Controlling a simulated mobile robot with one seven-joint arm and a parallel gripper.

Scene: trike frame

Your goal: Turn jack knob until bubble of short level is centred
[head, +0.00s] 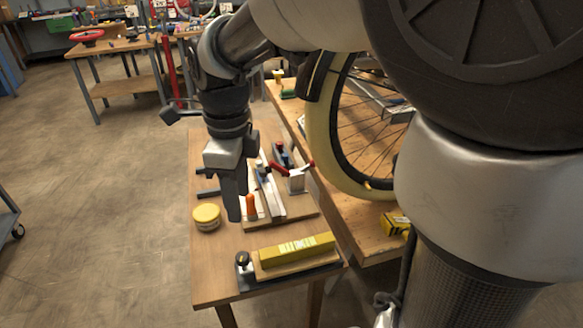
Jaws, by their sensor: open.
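A yellow bar that looks like the short level (297,249) lies on a wooden strip over a dark base at the front of the small wooden table. Its bubble is too small to make out. A black knob (243,258), which looks like the jack knob, stands at the left end of that base. My gripper (233,213) points down above the table, behind the knob and apart from it. It is open and empty; its fingers overlap in this view, so the gap is hard to see.
A yellow-lidded round tub (206,217) stands left of my gripper. An orange-handled tool (251,206) and a fixture with red handles (296,180) are close on its right. A wheel (338,150) stands on the bench at right. Open floor lies left.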

